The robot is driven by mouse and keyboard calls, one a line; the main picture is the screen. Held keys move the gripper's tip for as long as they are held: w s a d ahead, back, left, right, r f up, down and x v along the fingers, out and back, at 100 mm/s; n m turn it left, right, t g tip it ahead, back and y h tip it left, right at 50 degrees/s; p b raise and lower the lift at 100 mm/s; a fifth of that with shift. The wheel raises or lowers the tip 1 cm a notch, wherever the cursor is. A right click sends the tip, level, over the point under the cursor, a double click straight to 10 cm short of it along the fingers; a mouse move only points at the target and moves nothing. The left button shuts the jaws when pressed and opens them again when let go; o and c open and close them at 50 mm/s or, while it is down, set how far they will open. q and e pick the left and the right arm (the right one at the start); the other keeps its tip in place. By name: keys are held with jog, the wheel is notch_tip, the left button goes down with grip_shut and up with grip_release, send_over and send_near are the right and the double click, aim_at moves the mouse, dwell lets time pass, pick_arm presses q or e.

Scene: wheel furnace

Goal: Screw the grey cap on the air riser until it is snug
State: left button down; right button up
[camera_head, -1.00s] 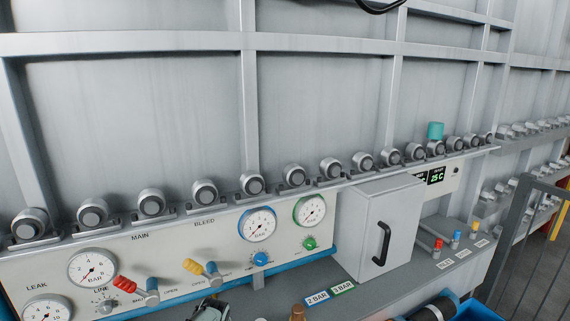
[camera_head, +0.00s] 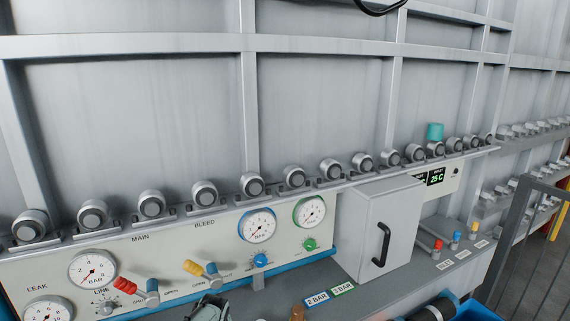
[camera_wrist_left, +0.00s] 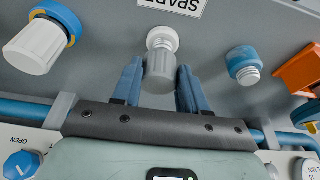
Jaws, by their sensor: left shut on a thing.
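In the left wrist view the grey cap (camera_wrist_left: 159,72) sits between the two blue fingers of my left gripper (camera_wrist_left: 160,85), which is shut on it. The cap meets a white threaded stub (camera_wrist_left: 162,38) by the upside-down SPARE label. A blue riser (camera_wrist_left: 243,66) with a bare white threaded end stands to the right, apart from the cap. No label shows which stub is the air riser. In the head view only the grey-green body of my left gripper (camera_head: 208,308) shows at the bottom edge; its fingers and the cap are hidden there. My right gripper is not in view.
In the left wrist view a white cap on a blue fitting (camera_wrist_left: 36,46) is at left and an orange part (camera_wrist_left: 300,72) at right. The head view shows a panel with gauges (camera_head: 258,225), red (camera_head: 130,287) and yellow (camera_head: 197,268) levers, and a grey box (camera_head: 375,230).

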pick_arm(q)
jog(key=shift+r, duration=0.1)
jog(key=shift+r+p, duration=0.65)
jog(key=shift+r, duration=1.55)
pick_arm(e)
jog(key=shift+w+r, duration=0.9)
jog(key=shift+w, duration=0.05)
